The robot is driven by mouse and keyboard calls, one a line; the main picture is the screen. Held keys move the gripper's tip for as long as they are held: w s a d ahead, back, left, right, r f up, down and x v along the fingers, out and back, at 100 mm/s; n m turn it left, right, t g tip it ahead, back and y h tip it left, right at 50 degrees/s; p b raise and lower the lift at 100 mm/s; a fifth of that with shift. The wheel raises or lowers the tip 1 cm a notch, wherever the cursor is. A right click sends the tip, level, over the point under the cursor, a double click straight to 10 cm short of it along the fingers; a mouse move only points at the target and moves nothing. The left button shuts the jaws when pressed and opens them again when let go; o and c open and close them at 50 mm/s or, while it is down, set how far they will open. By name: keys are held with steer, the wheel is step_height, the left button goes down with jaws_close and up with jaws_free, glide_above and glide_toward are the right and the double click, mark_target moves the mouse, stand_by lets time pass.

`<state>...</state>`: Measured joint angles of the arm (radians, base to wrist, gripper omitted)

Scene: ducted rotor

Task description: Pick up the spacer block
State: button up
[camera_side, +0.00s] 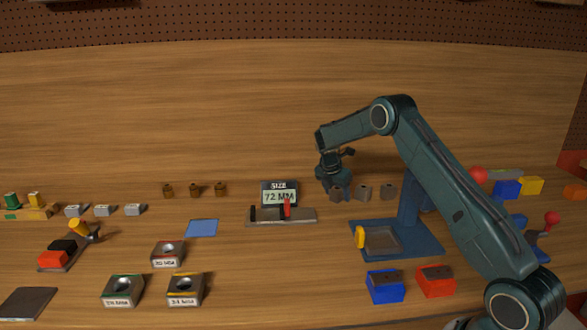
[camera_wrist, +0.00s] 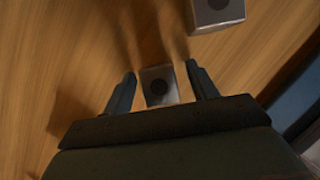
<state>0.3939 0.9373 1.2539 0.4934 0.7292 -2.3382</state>
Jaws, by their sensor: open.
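My gripper (camera_side: 334,186) is open and points down at a row of small grey blocks behind the blue base. In the wrist view a grey block with a dark round spot (camera_wrist: 158,84) lies between the two open fingers of my gripper (camera_wrist: 160,70), with a gap on each side. No label tells which block is the spacer block. In the side view the leftmost block of the row (camera_side: 337,195) is right by my fingertips and partly hidden. A second block (camera_side: 364,193) and a third block (camera_side: 388,192) stand to its right.
A neighbouring block (camera_wrist: 218,12) lies near the fingers in the wrist view. The "72 MM" size display (camera_side: 279,194) stands left of my gripper, behind a grey gauge base (camera_side: 270,222). The blue plate (camera_side: 430,248) is in front to the right. Wood behind the row is clear.

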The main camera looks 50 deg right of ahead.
steer(key=c, duration=1.1)
steer(key=shift+r, duration=0.15)
steer(key=shift+r, duration=4.9)
